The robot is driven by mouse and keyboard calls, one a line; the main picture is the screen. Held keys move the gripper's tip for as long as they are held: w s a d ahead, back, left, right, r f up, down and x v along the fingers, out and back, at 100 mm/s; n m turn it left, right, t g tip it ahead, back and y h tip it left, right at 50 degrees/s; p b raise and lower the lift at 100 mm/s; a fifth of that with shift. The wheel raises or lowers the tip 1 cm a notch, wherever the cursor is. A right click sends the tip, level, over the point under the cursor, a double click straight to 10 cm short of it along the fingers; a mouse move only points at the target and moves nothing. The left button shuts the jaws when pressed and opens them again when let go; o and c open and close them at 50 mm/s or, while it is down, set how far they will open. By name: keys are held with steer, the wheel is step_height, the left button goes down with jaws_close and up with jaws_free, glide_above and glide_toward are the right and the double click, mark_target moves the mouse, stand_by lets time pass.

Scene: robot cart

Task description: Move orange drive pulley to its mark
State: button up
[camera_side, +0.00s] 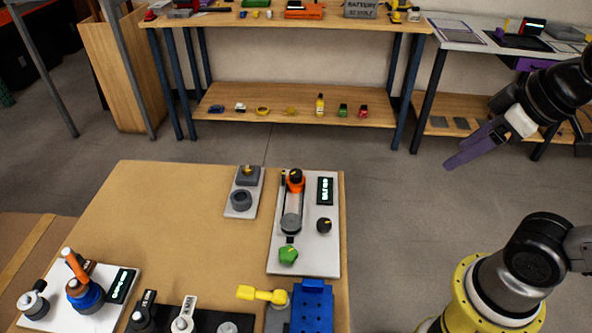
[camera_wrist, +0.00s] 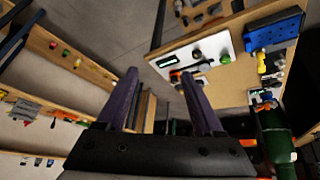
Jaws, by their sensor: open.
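The orange drive pulley (camera_side: 295,184) sits near the top of a white panel (camera_side: 307,258) at the right side of the tan table, with a dark top. A grey pulley (camera_side: 291,222) lies below it, with a strip between them that looks like a belt. In the wrist view an orange part (camera_wrist: 176,76) shows on the white panel (camera_wrist: 186,50), partly behind a finger. I cannot make out the mark. My gripper (camera_side: 450,160), with purple fingers, is open and empty, well right of the table; its fingers also show in the wrist view (camera_wrist: 159,78).
The panel also holds a display (camera_side: 325,191), a black knob (camera_side: 323,225) and a green knob (camera_side: 288,256). A blue block (camera_side: 312,305) and a yellow handle (camera_side: 262,294) stand near its lower end. A small grey plate (camera_side: 254,175) is left. The table's middle is clear.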

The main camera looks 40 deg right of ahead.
steer(key=w+a+r+n+g, duration=0.1)
steer(key=w+r+n, duration=0.2)
steer(key=w+r, duration=0.5)
steer(key=n+g, duration=0.3)
steer(key=g, duration=0.2)
glide_above(296, 172)
step_height(296, 172, down, 14)
step_height(296, 172, down, 14)
steer(key=shift+f, duration=0.1)
jaws_close()
